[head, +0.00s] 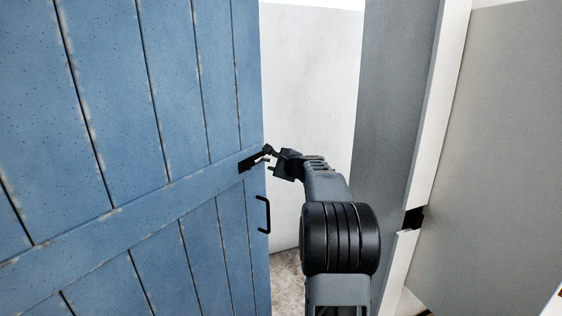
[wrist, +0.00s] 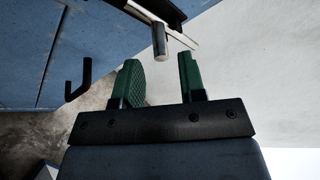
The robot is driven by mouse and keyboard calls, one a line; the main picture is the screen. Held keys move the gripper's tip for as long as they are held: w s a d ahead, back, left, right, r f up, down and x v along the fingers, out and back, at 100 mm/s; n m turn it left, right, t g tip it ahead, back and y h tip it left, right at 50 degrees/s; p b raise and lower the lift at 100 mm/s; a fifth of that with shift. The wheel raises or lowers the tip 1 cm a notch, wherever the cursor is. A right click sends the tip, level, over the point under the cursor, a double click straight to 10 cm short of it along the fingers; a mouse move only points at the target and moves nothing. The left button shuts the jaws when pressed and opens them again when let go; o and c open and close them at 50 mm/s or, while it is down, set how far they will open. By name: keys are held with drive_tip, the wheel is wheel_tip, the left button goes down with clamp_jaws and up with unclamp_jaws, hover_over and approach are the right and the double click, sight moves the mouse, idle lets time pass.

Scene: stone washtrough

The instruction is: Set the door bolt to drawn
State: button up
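The blue plank door (head: 110,130) stands open on the left of the head view. Its dark door bolt (head: 248,163) is mounted near the door's free edge, partly hidden by my gripper (head: 270,158). In the wrist view the bolt shows as a metal rod with a short silver knob (wrist: 159,40) sticking out. My gripper (wrist: 158,68) has its two green-padded fingers apart. The knob lies just beyond the fingertips, in line with the gap between them. No contact is visible. I cannot tell how far the bolt is slid.
A black pull handle (head: 265,215) is on the door below the bolt; it also shows in the wrist view (wrist: 78,80). The white door frame (head: 436,120) with a dark slot (head: 413,218) stands to the right. A pale wall (head: 308,100) lies behind the opening.

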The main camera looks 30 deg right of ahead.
clamp_jaws()
drive_tip(key=c, duration=0.6)
unclamp_jaws()
drive_tip(key=shift+c, duration=0.2)
drive_tip(key=o, duration=0.8)
drive_tip(key=shift+c, duration=0.2)
drive_tip(key=b+v, duration=0.2)
drive_tip(key=v, duration=1.2)
drive_tip(key=shift+b, duration=0.4)
drive_tip(key=shift+a, duration=0.1)
